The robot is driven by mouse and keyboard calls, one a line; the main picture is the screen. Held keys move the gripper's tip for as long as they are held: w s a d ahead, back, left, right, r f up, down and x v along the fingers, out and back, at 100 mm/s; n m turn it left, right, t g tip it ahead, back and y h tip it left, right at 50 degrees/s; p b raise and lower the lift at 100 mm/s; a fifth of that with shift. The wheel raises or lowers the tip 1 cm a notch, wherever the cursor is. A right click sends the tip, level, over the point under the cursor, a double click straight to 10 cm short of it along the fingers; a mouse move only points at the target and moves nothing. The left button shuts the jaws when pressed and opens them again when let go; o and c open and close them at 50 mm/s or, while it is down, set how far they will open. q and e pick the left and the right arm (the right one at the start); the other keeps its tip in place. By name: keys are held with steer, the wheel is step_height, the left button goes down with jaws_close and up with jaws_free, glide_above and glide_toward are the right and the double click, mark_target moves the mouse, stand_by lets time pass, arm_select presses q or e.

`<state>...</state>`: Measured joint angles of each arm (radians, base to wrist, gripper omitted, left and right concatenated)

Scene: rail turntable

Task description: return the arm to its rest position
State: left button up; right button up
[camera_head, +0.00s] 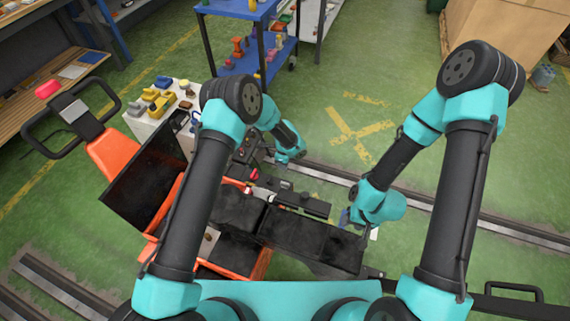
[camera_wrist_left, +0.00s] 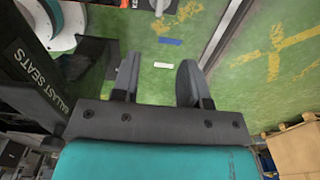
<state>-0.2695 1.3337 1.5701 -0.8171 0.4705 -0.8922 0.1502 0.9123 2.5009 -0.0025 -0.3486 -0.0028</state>
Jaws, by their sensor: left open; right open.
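My left gripper (camera_head: 283,157) hangs over the rail area beyond the dark equipment in the head view. In the left wrist view its two dark fingers (camera_wrist_left: 157,82) stand apart with nothing between them, above green floor. My right gripper (camera_head: 345,216) points down at the right end of the dark equipment, partly hidden by its own teal wrist. I see nothing held in it. Both arms are bent, with their elbows raised.
An orange cart (camera_head: 112,150) with dark trays stands at the left. A black part reading "BALLAST SEATS" (camera_wrist_left: 38,82) is beside the left gripper. Rails (camera_head: 510,229) cross the floor. A blue shelf (camera_head: 240,65) stands behind.

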stand_by(0.3)
arm_select(q)
steer(key=s+a+r+n+h, duration=0.2)
steer(key=s+a+r+n, duration=0.1)
steer(key=s+a+n, duration=0.8)
steer(key=s+a+r+n+h, duration=0.1)
steer(key=s+a+r+n, duration=0.3)
steer(key=s+a+n, duration=0.7)
steer(key=s+n, duration=0.2)
steer(key=s, duration=0.5)
steer(key=shift+s+a+t+h, duration=0.2)
steer(key=shift+s+t+h, duration=0.15)
steer(key=shift+t+h, duration=0.05)
steer(key=shift+r, duration=0.1)
stand_by(0.5)
